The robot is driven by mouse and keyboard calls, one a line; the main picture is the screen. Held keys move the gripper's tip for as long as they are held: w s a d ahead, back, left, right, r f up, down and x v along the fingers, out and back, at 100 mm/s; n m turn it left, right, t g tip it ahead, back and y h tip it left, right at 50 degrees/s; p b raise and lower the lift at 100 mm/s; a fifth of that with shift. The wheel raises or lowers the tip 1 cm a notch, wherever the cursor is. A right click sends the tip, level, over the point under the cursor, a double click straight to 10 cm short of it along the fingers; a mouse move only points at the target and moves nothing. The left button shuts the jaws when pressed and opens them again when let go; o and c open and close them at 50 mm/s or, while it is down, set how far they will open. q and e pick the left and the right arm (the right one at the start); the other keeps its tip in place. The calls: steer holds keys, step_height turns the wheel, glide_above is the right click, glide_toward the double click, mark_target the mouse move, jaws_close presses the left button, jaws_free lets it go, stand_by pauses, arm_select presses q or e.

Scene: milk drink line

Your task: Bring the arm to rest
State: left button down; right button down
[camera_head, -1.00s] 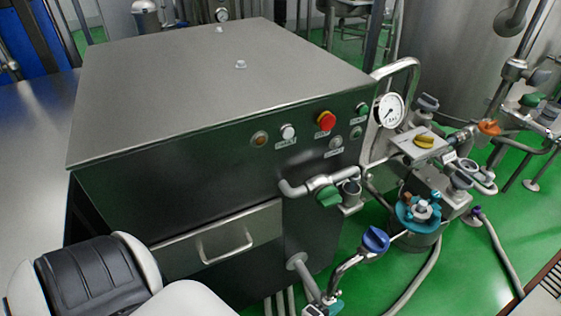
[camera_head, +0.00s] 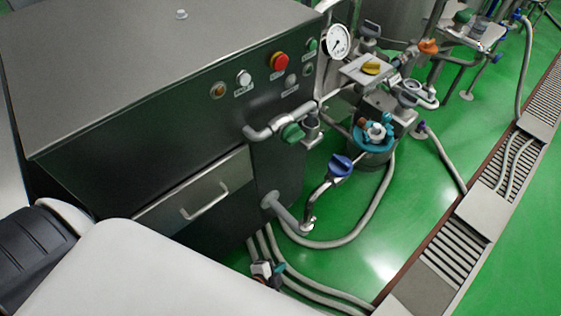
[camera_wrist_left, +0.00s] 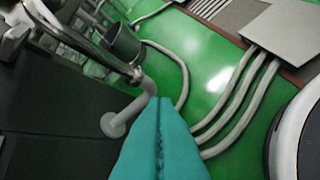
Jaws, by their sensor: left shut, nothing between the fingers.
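My left arm comes in from the lower left of the head view, its white link covering the bottom left corner. My left gripper (camera_head: 279,269) shows small beyond that link, low in front of the steel cabinet (camera_head: 100,165) and above the hoses on the green floor. In the left wrist view its teal fingers (camera_wrist_left: 160,101) are pressed together with nothing between them. They point toward the floor and hoses, and no touch with anything is visible. My right gripper is not in view.
Grey hoses (camera_head: 343,241) cross the floor. A drain grate (camera_head: 443,252) runs along the right.

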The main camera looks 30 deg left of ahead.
arm_select(q)
steer(key=s+a+f+n+g, duration=0.3)
steer(key=s+f, duration=0.2)
steer(key=s, duration=0.3)
steer(key=s+a+f+n+g+y, duration=0.1)
steer(key=s+a+f+n+g, duration=0.2)
steer(key=s+f, duration=0.2)
steer(key=s+a+f+n+g+y, duration=0.1)
steer(key=s+a+f+n+g, duration=0.2)
steer(key=s, duration=0.8)
step_height(320, 180, down, 2)
steer(key=shift+a+f+n, duration=0.1)
steer(key=shift+a+n, duration=0.15)
steer(key=shift+n, duration=0.05)
steer(key=shift+w, duration=0.1)
